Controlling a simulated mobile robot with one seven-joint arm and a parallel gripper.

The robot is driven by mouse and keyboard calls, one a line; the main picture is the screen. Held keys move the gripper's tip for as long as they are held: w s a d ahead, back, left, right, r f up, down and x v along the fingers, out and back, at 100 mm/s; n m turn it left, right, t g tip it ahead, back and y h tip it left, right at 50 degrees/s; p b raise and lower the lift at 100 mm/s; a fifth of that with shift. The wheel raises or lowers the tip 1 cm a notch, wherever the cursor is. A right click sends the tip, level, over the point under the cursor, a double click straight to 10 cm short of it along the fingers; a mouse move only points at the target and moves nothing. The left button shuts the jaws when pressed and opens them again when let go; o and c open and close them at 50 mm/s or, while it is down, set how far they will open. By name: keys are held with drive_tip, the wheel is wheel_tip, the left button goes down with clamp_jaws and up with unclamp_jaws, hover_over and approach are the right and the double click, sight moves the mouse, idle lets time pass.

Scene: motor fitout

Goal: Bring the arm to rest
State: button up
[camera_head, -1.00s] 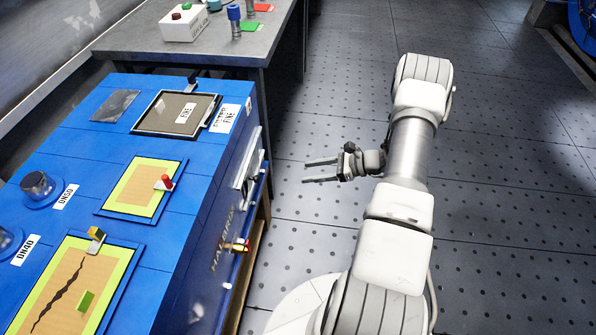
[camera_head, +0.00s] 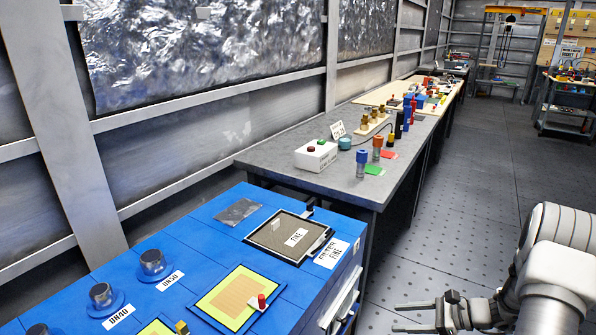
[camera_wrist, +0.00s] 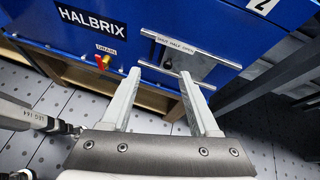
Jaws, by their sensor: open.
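My gripper (camera_head: 418,317) is at the lower right of the head view, to the right of the blue bench unit (camera_head: 193,237) and apart from it. Its two fingers are spread and hold nothing. In the wrist view my gripper (camera_wrist: 158,100) points at the front of the blue unit (camera_wrist: 112,22), with a clear gap between the fingers. That front carries a HALBRIX label, a red and yellow drain valve (camera_wrist: 103,61) and a metal plate with a handle (camera_wrist: 180,52). My arm is bent at the right edge of the head view.
A grey table (camera_head: 345,182) stands behind the blue unit, with a white button box (camera_head: 316,155) and several coloured bottles. A long bench runs farther back along the wall. The perforated floor (camera_head: 450,225) to the right is open.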

drive_tip(key=s+a+r+n+g+h, duration=0.2)
drive_tip(key=s+a+r+n, duration=0.25)
drive_tip(key=r, duration=0.55)
drive_tip(key=s+a+r+n+g+h, duration=0.25)
drive_tip(key=a+r+n, duration=0.35)
drive_tip(key=r, duration=0.4)
drive_tip(key=s+a+r+n+t+h, duration=0.2)
drive_tip(key=s+r+n+h, duration=0.1)
drive_tip(key=s+r+n, duration=0.4)
drive_tip(key=s+a+r+n+t+h, duration=0.2)
drive_tip(key=s+r+n+t+h, duration=0.15)
drive_tip(key=s, duration=0.55)
wheel_tip(320, 180, up, 15)
drive_tip(key=p, duration=1.4)
drive_tip(key=shift+w+d+g, duration=0.15)
drive_tip(key=shift+d+g, duration=0.1)
drive_tip(key=shift+g, duration=0.15)
